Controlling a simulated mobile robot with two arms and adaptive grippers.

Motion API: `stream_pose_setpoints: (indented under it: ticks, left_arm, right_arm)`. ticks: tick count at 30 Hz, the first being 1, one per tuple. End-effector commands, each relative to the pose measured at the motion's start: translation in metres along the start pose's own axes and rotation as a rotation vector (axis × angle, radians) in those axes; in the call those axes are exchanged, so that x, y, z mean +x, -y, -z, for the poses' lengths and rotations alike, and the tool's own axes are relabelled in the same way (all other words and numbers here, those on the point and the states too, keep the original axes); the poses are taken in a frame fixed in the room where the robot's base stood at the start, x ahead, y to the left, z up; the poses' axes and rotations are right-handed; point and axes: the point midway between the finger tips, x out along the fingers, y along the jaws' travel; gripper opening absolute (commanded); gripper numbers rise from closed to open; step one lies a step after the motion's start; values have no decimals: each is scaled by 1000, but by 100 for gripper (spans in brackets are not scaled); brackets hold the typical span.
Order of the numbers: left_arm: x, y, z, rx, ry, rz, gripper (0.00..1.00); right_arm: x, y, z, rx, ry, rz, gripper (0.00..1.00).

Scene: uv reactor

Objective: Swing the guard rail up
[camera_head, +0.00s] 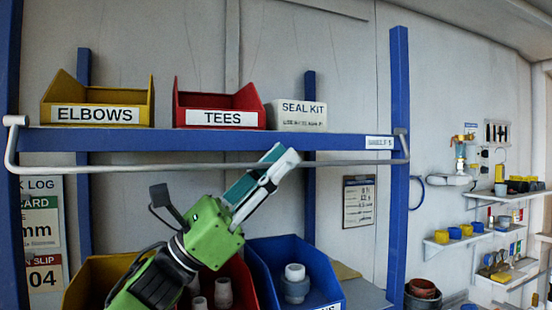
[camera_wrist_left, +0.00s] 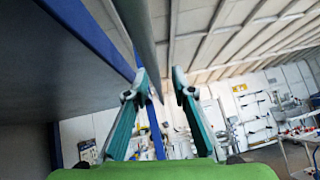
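The guard rail (camera_head: 200,168) is a thin grey bar along the front of the blue shelf (camera_head: 230,141). It hangs low, just below the shelf's front edge, with bent ends at brackets left and right. My left gripper (camera_head: 282,156), green with teal and grey fingers, reaches up from below to the rail right of its middle. In the left wrist view the fingers (camera_wrist_left: 158,88) are apart. The rail (camera_wrist_left: 146,45) runs into the gap between them, closer to the left finger; I cannot tell whether it touches. My right gripper is not in view.
On the shelf stand a yellow ELBOWS bin (camera_head: 97,102), a red TEES bin (camera_head: 219,105) and a white SEAL KIT box (camera_head: 297,115). Below are more bins, including a blue one (camera_head: 265,265) with fittings. A blue post (camera_head: 399,200) stands right of the shelf.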

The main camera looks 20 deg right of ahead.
Motion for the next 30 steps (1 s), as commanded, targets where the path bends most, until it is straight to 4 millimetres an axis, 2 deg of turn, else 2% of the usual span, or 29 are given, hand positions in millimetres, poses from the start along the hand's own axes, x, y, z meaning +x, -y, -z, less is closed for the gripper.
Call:
stream_pose_setpoints:
  ticks: [4, 6, 7, 30]
  left_arm:
    - [0, 0, 0, 0, 0, 0, 21]
    - [-1, 0, 0, 0, 0, 0, 3]
    - [-1, 0, 0, 0, 0, -1, 0]
    - [-1, 2, 1, -13, -1, -11, 0]
  right_arm:
    - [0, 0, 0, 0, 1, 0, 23]
    - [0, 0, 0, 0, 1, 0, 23]
    - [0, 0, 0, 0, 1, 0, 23]
    - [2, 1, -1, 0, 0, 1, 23]
